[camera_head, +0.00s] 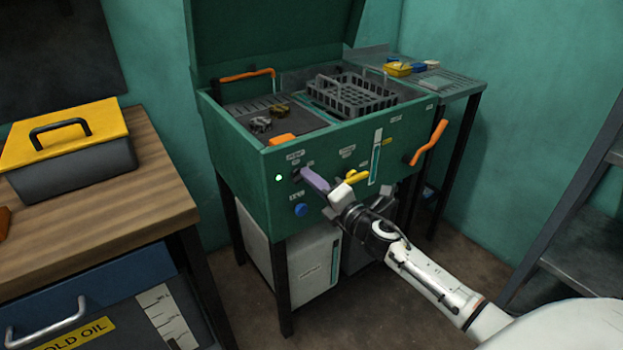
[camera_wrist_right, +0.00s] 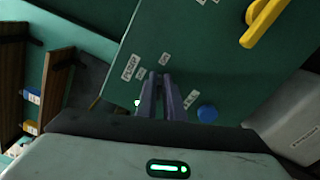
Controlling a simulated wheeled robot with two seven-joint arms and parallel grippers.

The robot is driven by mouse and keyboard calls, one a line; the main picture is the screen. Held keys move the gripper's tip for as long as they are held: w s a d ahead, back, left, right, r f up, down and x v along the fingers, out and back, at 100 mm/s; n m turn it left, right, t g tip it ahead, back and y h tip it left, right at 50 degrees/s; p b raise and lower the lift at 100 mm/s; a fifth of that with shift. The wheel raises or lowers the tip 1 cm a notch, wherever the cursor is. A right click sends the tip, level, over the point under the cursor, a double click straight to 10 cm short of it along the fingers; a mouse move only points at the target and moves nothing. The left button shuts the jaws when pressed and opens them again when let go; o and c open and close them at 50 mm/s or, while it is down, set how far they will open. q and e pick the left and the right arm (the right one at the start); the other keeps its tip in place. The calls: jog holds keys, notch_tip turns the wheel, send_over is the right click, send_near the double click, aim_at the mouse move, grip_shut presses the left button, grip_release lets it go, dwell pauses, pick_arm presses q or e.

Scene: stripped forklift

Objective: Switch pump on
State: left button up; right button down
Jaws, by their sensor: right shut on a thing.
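The green parts washer (camera_head: 250,190) stands in the middle of the head view with its lid raised. On its front panel is a label (camera_wrist_right: 131,67) that appears to read PUMP, with smaller labels close by. My right gripper (camera_head: 304,174) reaches the panel from the lower right, its purple-grey fingers pointing at the spot under these labels. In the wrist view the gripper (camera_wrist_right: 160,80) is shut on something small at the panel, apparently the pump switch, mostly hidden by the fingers. A small green light (camera_head: 278,178) glows left of the fingertips. My left gripper is not in view.
A blue knob (camera_head: 300,209) sits just below the fingers, and a yellow handle (camera_head: 356,176) to their right. An orange lever (camera_head: 428,143) juts from the right side. A wooden bench (camera_head: 120,195) with a yellow-lidded toolbox (camera_head: 65,140) stands at left.

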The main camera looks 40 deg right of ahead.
jog(key=shift+m, duration=0.4)
jog(key=c, duration=1.9)
grip_release()
jog(key=shift+o, duration=0.2)
jog(key=s, duration=1)
jog(key=shift+s, duration=0.15)
